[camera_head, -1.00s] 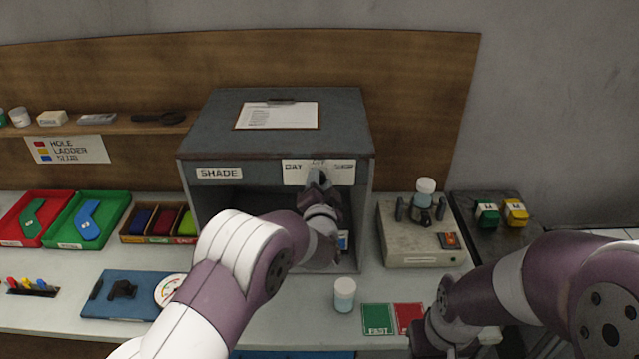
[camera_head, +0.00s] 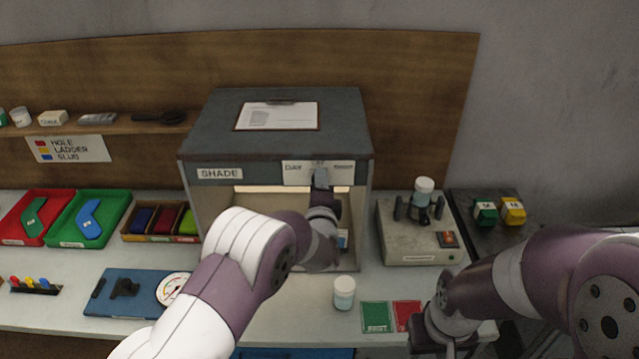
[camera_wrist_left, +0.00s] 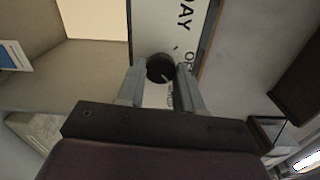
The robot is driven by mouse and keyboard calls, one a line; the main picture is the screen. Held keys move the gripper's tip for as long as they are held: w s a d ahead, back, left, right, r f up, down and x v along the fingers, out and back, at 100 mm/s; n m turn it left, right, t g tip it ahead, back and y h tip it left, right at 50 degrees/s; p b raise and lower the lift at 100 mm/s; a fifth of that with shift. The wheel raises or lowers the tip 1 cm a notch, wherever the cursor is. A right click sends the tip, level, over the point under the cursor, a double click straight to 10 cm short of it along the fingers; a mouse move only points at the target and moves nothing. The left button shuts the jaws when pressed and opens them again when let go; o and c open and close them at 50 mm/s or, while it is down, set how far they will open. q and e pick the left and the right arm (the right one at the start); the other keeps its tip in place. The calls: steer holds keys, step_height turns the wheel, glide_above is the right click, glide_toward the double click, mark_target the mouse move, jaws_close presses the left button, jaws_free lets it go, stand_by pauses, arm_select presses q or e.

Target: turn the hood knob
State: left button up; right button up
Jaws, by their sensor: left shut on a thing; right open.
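The hood is a grey box (camera_head: 285,138) with a SHADE label at its left and a white dial plate (camera_head: 293,172) marked DAY at its right. Its inside is lit. The hood knob (camera_wrist_left: 160,68) is small, dark and round, on the dial plate in the left wrist view. My left gripper (camera_wrist_left: 160,86) has its fingers on either side of the knob and is shut on it. In the head view my left gripper (camera_head: 321,180) hides the knob. My right gripper (camera_head: 430,338) is open and empty near the bottom edge, partly cut off.
A white-capped jar (camera_head: 344,292) stands in front of the hood. Green and red pads (camera_head: 377,316) lie beside it. A beige device (camera_head: 408,245) stands to the right. Red and green trays (camera_head: 62,245) and a blue board (camera_head: 130,300) are at the left.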

arm_select(q)
steer(key=shift+s+f+m, duration=0.1)
steer(key=shift+f+m, duration=0.15)
steer(key=shift+m, duration=0.25)
steer(key=o, duration=1)
steer(key=shift+d+r, duration=0.1)
steer(key=shift+s, duration=0.1)
steer(key=s+b, duration=0.3)
steer(key=s, duration=0.9)
steer(key=shift+s+b, duration=0.25)
steer(key=shift+b, duration=0.1)
